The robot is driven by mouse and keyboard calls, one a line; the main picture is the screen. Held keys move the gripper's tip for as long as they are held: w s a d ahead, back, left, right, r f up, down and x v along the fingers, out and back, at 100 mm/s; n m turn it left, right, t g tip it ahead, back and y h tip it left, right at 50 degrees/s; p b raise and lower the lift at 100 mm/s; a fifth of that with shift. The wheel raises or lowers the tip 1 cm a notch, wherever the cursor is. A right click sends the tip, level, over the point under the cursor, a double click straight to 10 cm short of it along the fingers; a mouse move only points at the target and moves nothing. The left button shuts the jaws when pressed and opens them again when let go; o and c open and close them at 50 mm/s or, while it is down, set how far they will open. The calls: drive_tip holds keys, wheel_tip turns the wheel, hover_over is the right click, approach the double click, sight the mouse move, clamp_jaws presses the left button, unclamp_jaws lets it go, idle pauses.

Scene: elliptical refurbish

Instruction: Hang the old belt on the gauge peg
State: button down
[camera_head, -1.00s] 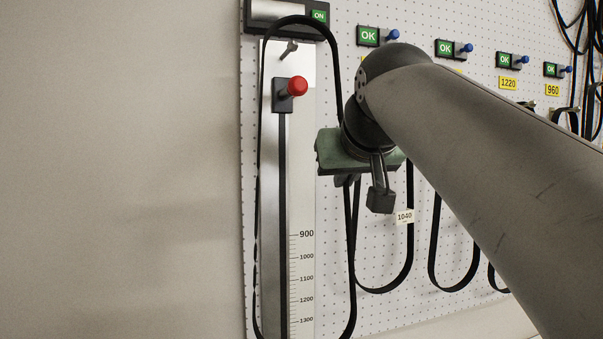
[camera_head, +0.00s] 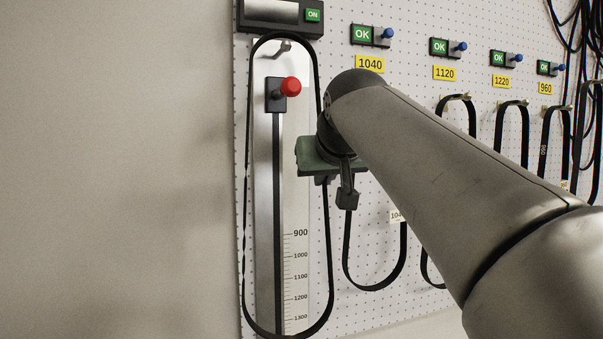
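The old belt, a long black loop (camera_head: 246,200), hangs in front of the gauge, with its top arc close around the gauge peg (camera_head: 283,47). I cannot tell whether it bears on the peg. Its bottom curve shows low on the scale. My gripper (camera_head: 336,188), under a green body, is at the belt's right strand, about halfway up the loop. The strand passes behind the green body and out below at the fingers. I cannot tell whether the fingers hold it.
The gauge has a red knob (camera_head: 291,87) on a slider and a screen unit (camera_head: 280,16) above. To the right, several belts hang on a pegboard (camera_head: 345,300) under OK boxes; one has a tag (camera_head: 396,215). My arm covers part of them. The grey wall at left is clear.

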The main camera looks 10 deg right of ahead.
drive_tip(key=shift+x, duration=0.75)
drive_tip(key=shift+w+a+f+b, duration=0.1)
drive_tip(key=shift+a+f+b, duration=0.1)
drive_tip(key=shift+f+b, duration=0.3)
